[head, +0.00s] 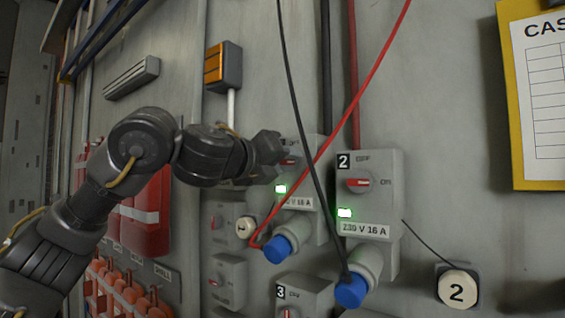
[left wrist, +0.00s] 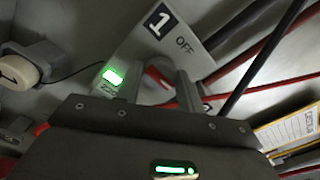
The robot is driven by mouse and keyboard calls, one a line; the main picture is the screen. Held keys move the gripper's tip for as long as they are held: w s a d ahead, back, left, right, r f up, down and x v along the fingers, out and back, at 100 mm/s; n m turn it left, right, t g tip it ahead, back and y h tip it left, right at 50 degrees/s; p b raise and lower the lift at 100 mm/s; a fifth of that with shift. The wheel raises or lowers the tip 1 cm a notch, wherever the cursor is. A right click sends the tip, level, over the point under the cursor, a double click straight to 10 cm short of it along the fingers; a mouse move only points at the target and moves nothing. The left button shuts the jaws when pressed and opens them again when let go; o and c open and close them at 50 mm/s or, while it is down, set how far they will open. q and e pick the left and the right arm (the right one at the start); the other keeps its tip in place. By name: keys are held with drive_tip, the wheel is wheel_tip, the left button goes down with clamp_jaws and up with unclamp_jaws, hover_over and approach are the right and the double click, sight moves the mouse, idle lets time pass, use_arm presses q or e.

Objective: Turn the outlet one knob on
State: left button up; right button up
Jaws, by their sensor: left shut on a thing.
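Outlet one is the grey box marked "1" and "OFF" (left wrist: 180,32) in the left wrist view. In the head view the box (head: 312,222) is partly hidden by my left gripper (head: 275,158). Its red knob (left wrist: 157,78) shows between my two fingers in the left wrist view, and a bit of red shows at the fingertips in the head view. My left gripper is shut on this knob. The green lamp (head: 281,189) of outlet one is lit. The knob's exact angle is hard to tell. My right gripper is not in view.
Outlet two (head: 392,210) stands to the right, its red knob (head: 358,182) towards ON and its green lamp lit. A red cable (head: 340,130) and a black cable (head: 300,120) hang across the front. Outlet three (head: 310,290) is below.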

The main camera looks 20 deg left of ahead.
use_arm(q)
drive_tip(key=shift+f, duration=0.35)
drive_tip(key=o, duration=1)
drive_tip(key=shift+r, duration=0.2)
drive_tip(key=b+v, duration=0.5)
drive_tip(key=v, duration=0.5)
drive_tip(key=shift+s+a, duration=0.1)
drive_tip(key=shift+s, duration=0.25)
